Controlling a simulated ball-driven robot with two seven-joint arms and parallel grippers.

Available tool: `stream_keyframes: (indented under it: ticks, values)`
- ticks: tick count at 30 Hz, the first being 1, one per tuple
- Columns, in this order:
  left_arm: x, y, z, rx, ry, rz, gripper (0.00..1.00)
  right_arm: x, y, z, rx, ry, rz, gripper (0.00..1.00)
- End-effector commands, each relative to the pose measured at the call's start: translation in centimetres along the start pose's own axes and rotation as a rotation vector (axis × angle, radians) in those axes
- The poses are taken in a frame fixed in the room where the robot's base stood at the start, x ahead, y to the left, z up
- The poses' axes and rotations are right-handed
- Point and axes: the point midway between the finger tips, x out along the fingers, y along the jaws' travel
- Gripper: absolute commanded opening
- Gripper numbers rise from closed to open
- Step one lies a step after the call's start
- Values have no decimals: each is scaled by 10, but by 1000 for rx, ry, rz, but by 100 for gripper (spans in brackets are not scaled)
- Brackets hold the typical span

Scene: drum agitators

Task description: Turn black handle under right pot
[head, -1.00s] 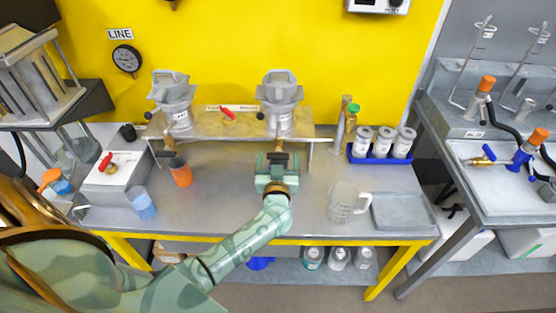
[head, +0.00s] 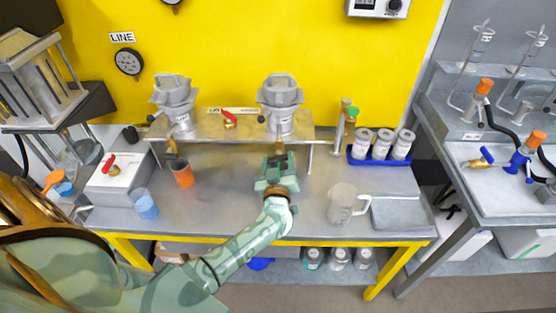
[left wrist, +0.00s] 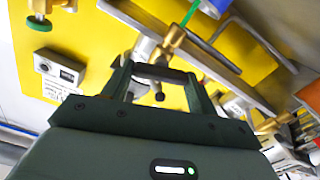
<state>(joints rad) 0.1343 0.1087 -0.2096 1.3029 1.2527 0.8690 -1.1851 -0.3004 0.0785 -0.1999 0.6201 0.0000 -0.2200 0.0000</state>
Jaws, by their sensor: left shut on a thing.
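The right pot (head: 280,98) is a grey metal vessel on the raised shelf, with brass valve parts below it. My left gripper (head: 278,161) is under this pot, above the bench, and is shut on the black handle. In the left wrist view the black handle (left wrist: 162,72) lies crosswise between the two green fingers, beside the metal valve body (left wrist: 146,48). In the head view the handle is mostly hidden by the gripper. The left pot (head: 176,104) stands on the same shelf. My right gripper is not in view.
On the bench are an orange cup (head: 183,176), a clear blue cup (head: 144,206), a glass jug (head: 344,203), a grey tray (head: 402,213) and a blue rack (head: 368,158) of bottles. The bench front is fairly clear.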

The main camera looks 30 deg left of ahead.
Motion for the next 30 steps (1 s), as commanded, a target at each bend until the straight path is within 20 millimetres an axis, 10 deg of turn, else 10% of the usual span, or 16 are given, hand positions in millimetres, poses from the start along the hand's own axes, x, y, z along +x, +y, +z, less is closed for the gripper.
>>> stream_keyframes:
  ticks: [30]
  values:
    - [-1,-3,4,-952,-3,-3,35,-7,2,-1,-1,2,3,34]
